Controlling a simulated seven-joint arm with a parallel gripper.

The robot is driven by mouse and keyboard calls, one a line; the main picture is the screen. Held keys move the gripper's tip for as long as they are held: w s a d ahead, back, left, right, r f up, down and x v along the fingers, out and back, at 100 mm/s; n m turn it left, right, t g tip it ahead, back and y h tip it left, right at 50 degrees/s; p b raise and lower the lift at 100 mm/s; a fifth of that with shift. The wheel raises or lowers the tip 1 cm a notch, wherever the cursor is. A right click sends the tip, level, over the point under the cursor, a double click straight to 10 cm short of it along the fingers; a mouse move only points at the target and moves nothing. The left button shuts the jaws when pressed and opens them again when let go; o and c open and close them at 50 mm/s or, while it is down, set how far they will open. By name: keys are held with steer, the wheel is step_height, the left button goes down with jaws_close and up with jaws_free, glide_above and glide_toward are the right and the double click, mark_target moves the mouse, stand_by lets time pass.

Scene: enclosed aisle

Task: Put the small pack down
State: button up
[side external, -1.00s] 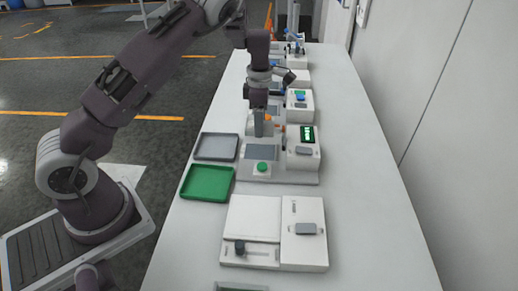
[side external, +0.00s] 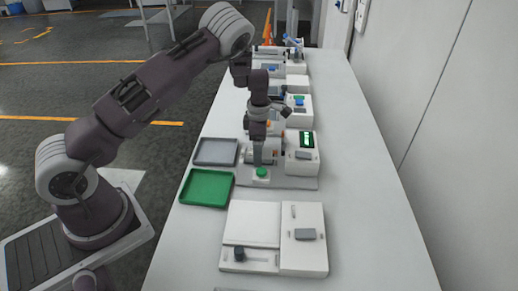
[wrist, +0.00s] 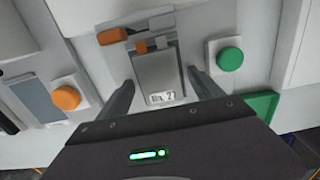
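The small pack (wrist: 157,72) is grey with a white label reading "Bin 27". The pack is too small and covered to make out there. The green button also shows right of the pack in the wrist view (wrist: 230,60).
A green tray (side external: 206,188) and a grey tray (side external: 215,152) lie left of the station. A unit with a lit display (side external: 302,152) stands to its right. A white flat device (side external: 250,222) lies nearer. The bench's right side is clear.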

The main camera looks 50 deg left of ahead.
steer(key=s+d+r+m+t+h, duration=0.1)
steer(key=s+d+r+m, duration=0.1)
steer(key=r, duration=0.8)
steer(key=s+d+r+m, duration=0.2)
steer(key=r, duration=0.8)
steer(key=s+d+r+m+t+h, duration=0.1)
steer(key=s+d+r+m, duration=0.4)
steer(key=s+r+m, duration=0.35)
steer(key=s+d+r+m+t+y, duration=0.1)
steer(key=s+d+m, duration=0.1)
steer(key=s+m, duration=0.5)
steer(key=s+d+r+m+t+y, duration=0.1)
steer(key=s+m+t, duration=0.1)
steer(key=s+m, duration=0.5)
steer(key=s, duration=0.4)
steer(key=shift+s+d+r+t, duration=0.3)
steer(key=shift+s+d+r, duration=0.05)
steer(key=shift+s, duration=0.05)
steer(key=shift+m, duration=0.25)
